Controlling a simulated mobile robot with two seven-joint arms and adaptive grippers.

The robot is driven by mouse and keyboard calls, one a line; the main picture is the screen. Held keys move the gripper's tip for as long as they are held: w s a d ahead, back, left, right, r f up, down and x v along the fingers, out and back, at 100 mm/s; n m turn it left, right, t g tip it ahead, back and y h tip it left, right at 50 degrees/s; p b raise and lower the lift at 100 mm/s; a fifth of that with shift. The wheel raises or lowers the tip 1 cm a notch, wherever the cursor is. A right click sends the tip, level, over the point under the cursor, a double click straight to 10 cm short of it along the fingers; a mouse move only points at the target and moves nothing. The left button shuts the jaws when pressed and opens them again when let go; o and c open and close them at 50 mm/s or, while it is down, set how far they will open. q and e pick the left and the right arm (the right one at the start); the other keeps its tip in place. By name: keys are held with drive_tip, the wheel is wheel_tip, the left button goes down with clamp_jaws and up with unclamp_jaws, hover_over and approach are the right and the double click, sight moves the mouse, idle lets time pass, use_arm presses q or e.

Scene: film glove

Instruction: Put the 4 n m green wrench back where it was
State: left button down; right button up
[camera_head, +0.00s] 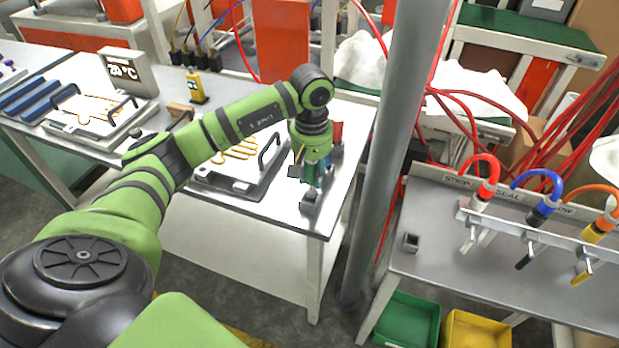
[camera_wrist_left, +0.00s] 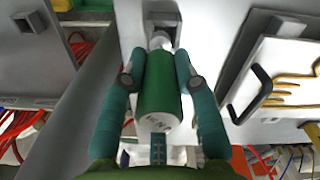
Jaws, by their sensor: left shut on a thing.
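The green wrench (camera_wrist_left: 160,85) is a green cylinder with a white labelled end and a pale tip, held between the two teal fingers of my left gripper (camera_wrist_left: 160,72). In the head view, my left gripper (camera_head: 318,174) points down over the right edge of the white table; the wrench is mostly hidden there by the fingers. A grey square holder (camera_head: 310,201) stands at the table's front right corner, just below the gripper. In the left wrist view, the tip lies in line with a grey square socket (camera_wrist_left: 163,16); I cannot tell whether it is inside. My right gripper is not in view.
A glove plate with a black handle (camera_head: 268,150) lies left of the gripper. A red item (camera_head: 337,132) stands behind it. A grey pole (camera_head: 385,170) rises close on the right. Another square holder (camera_head: 411,242) sits on the right-hand bench, with coloured hoses (camera_head: 480,175).

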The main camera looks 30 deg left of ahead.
sight(310, 185)
use_arm(q)
drive_tip(key=shift+w+a+f, duration=0.2)
drive_tip(key=shift+a, duration=0.1)
drive_tip(key=shift+f, duration=0.25)
wheel_tip(310, 185, down, 3)
drive_tip(key=shift+f+p, duration=0.1)
drive_tip(key=shift+p, duration=0.9)
drive_tip(key=shift+f, duration=0.2)
drive_tip(key=shift+f+b, duration=0.2)
drive_tip(key=shift+b, duration=0.15)
drive_tip(key=c, duration=0.9)
unclamp_jaws()
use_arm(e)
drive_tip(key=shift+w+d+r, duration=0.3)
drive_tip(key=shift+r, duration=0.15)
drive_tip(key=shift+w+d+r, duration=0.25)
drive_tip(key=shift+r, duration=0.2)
